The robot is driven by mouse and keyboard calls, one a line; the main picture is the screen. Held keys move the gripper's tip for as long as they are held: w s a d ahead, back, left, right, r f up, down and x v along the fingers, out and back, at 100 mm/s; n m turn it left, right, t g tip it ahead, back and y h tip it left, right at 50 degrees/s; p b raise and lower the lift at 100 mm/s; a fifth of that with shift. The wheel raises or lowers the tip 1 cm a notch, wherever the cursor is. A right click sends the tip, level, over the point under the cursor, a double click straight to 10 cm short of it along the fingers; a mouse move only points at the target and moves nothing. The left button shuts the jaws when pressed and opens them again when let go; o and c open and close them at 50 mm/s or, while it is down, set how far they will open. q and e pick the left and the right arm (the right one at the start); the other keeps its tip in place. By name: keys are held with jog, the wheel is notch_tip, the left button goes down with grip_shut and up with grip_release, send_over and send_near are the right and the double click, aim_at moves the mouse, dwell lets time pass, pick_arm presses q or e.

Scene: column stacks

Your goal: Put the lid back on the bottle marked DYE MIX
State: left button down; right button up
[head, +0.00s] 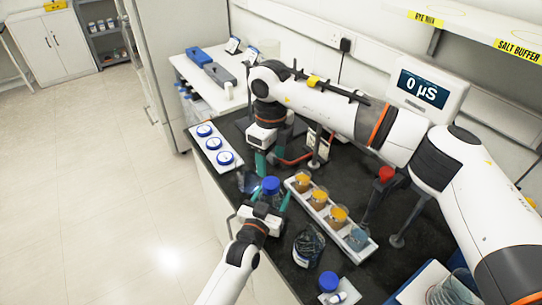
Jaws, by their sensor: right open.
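A bottle with a blue lid (271,184) on top stands on the dark bench between the fingers of my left gripper (268,196). The fingers lie on either side of it; whether they touch it is unclear. My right gripper (266,162) is open and points down just behind this bottle. A clear bottle (308,247) with dark contents stands nearer the front, with no lid visible on it. A separate blue cap (329,281) is on a small white tray.
A white rack (361,250) with orange-topped jars and a bluish one stands right of the bottles. A white tray (213,151) with blue-ringed items lies at the left bench edge. Clamp stands and a display reading 0 µS (424,89) are behind. Little bench is free.

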aim_at(271, 182)
jog(key=shift+f, duration=4)
jog(key=shift+c, duration=0.2)
jog(key=c, duration=1)
jog(key=o, duration=1.2)
jog(key=shift+c, duration=0.2)
notch_tip(271, 182, up, 12)
